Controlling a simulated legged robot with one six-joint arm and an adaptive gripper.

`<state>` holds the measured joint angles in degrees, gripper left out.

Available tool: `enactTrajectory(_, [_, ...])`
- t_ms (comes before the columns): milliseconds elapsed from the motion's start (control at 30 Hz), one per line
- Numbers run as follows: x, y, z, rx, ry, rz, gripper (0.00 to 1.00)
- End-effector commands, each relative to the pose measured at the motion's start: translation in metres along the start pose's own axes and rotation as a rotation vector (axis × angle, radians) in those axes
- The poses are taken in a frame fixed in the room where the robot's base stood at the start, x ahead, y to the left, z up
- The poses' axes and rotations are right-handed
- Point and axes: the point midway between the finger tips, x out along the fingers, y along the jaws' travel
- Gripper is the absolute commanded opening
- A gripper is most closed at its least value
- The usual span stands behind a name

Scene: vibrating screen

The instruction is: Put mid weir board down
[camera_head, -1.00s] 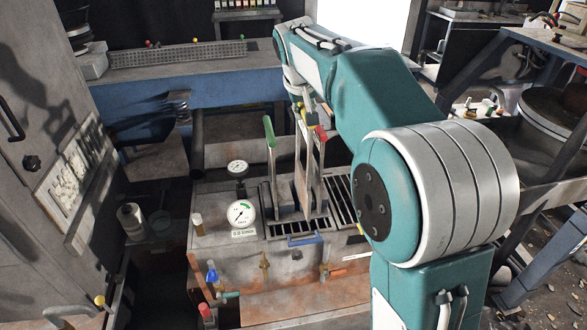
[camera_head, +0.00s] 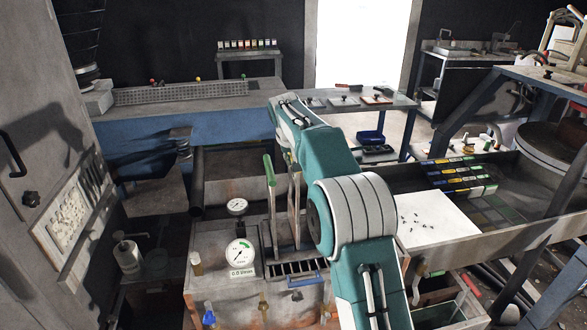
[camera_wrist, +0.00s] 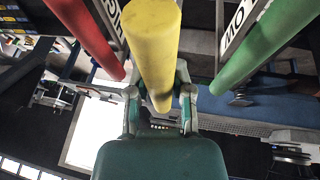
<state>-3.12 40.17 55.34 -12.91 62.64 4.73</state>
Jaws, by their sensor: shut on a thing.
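In the wrist view my gripper (camera_wrist: 160,106) is shut on the yellow handle (camera_wrist: 152,40) of a weir board, taken as the mid one. A red handle (camera_wrist: 88,38) is on its left and a green handle (camera_wrist: 262,45) on its right. In the head view the green handle (camera_head: 269,171) stands upright above the slotted top (camera_head: 296,268) of the grey box (camera_head: 208,277). A grey upright board frame (camera_head: 293,212) stands beside it. My arm hides the gripper and the yellow handle there. I cannot tell whether the held board is seated.
Two dial gauges (camera_head: 240,252) stand on the box, left of the slots. A blue handle (camera_head: 301,281) is at the slots' front edge. A long blue-sided bench (camera_head: 215,124) lies behind. A trough with a white sheet (camera_head: 432,217) is at right.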

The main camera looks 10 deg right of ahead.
Motion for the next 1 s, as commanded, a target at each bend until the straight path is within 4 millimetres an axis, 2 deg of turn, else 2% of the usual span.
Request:
enactTrajectory(233, [0.029,-0.006,0.010,0.001,-0.001,0.000,0.00])
enactTrajectory(533, [0.032,-0.006,0.011,0.000,0.001,0.000,0.00])
enactTrajectory(567, [0.033,-0.007,0.011,0.000,-0.001,0.000,0.33])
enactTrajectory(600, [0.033,-0.007,0.011,0.000,-0.001,0.000,0.51])
enactTrajectory(633, [0.033,-0.007,0.011,0.000,-0.001,0.000,0.63])
enactTrajectory(1000, [0.032,-0.007,0.011,0.000,-0.001,0.000,0.63])
